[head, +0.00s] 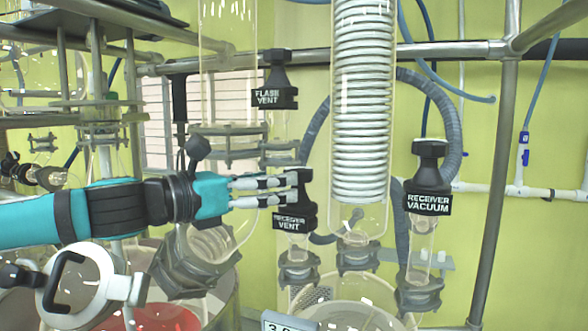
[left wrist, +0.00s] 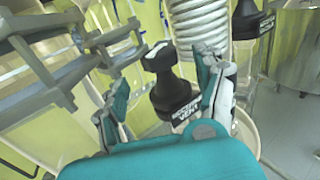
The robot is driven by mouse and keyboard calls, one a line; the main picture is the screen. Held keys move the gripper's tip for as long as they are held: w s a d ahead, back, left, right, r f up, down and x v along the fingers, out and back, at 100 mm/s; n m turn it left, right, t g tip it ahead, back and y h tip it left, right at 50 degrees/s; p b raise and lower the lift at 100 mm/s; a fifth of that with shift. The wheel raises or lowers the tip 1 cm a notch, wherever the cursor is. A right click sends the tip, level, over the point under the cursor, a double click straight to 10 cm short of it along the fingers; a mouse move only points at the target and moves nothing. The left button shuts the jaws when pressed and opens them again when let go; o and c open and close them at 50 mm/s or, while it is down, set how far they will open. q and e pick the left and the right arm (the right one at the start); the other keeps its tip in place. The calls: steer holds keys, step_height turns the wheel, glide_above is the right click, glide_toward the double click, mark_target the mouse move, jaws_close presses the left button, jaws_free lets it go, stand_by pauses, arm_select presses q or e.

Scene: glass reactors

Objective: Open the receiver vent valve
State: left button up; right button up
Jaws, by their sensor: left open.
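The receiver vent valve (head: 294,217) is a black labelled body with a black handle on top, on a glass neck left of the coil condenser. My left gripper (head: 285,190) reaches it from the left at handle height, with its fingers apart. In the left wrist view, the valve's black handle and labelled body (left wrist: 178,103) stand between the two open fingers of the gripper (left wrist: 165,95). I cannot tell whether either finger touches it. The handle's far side is hidden. My right gripper is not in view.
The flash vent valve (head: 274,95) is above, and the receiver vacuum valve (head: 428,203) is to the right. The glass coil condenser (head: 361,110) stands close on the right. A metal frame post (head: 497,170) rises at the right. A clamped glass flange (head: 195,265) sits below my left gripper.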

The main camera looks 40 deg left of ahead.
mark_target(305, 173)
arm_select(q)
steer(key=p+x, duration=0.2)
steer(key=x, duration=0.2)
steer(key=shift+d+r, duration=0.15)
steer(key=shift+w+d+p, duration=0.1)
steer(key=shift+w+p, duration=0.2)
steer(key=shift+w, duration=0.35)
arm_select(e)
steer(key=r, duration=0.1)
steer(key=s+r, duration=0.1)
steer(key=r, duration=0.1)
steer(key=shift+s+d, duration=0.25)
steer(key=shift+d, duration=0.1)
arm_select(q)
steer(key=shift+c, duration=0.4)
steer(key=c, duration=1.1)
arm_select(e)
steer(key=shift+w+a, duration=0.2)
arm_select(q)
steer(key=shift+d+y, duration=0.1)
steer(key=shift+y, duration=0.2)
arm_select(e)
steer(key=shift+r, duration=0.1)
arm_select(q)
steer(key=shift+n, duration=0.3)
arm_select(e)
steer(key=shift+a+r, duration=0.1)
